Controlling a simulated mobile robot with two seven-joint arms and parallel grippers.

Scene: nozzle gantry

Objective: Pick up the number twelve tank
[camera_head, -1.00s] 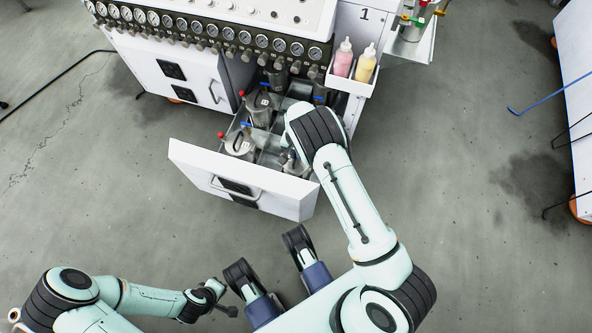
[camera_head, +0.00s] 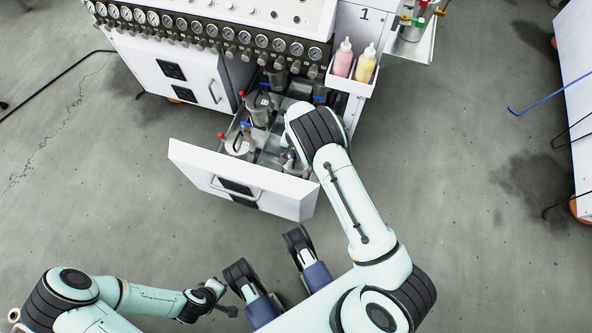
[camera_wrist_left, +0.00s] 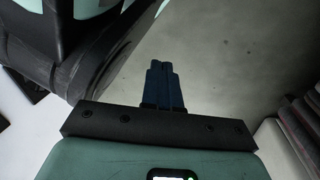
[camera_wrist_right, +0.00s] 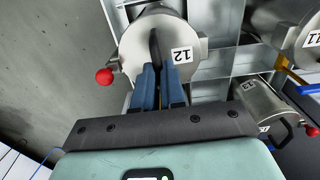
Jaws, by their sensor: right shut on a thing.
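The number twelve tank (camera_wrist_right: 140,42) is a silver metal cylinder with a white "12" label and a red ball knob on its side. In the right wrist view my right gripper (camera_wrist_right: 160,72) is shut on the dark handle on top of it. In the head view this tank is mostly hidden under my right wrist, in the open drawer's right front part. My left gripper (camera_wrist_left: 164,70) is shut and empty, low over the floor and away from the drawer.
The open drawer (camera_head: 240,188) also holds other silver tanks, including number eleven (camera_wrist_right: 300,30) and number thirteen (camera_wrist_right: 258,105), close beside twelve. Metal dividers separate the places. A holder with pink (camera_head: 343,62) and yellow bottles (camera_head: 366,66) hangs right above.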

